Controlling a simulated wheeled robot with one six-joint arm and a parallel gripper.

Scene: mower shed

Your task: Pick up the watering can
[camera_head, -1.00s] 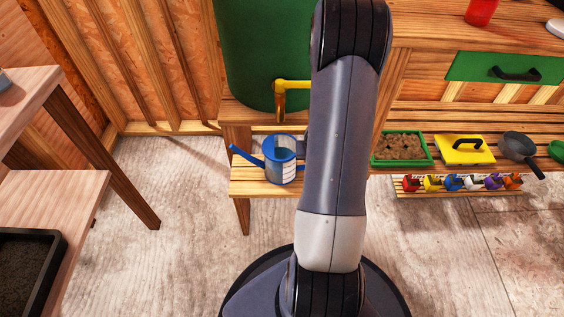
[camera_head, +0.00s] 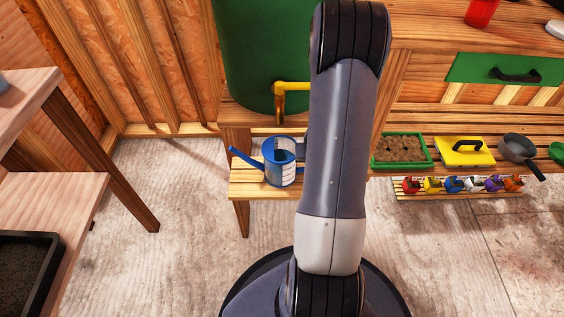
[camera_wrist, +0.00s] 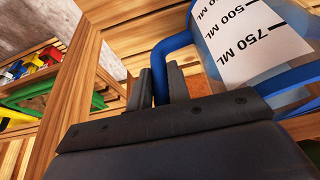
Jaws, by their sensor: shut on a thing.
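The watering can (camera_head: 270,172) is blue with a clear body and a white label. In the head view it is upright at the low wooden step below the green barrel's tap, its spout pointing left. In the wrist view its body (camera_wrist: 236,32) with the millilitre scale fills the upper right. My gripper (camera_wrist: 160,88) is shut on the can's blue handle, which passes between the two dark fingers. In the head view my arm hides the gripper and the can's handle side. I cannot tell whether the can's base touches the step.
The green barrel (camera_head: 250,50) with a yellow tap (camera_head: 292,85) stands just behind and above the can. A slatted shelf to the right holds a green soil tray (camera_head: 428,161), a yellow float (camera_head: 466,150) and a dark pan (camera_head: 517,149). A wooden table (camera_head: 70,190) stands left. Floor between is clear.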

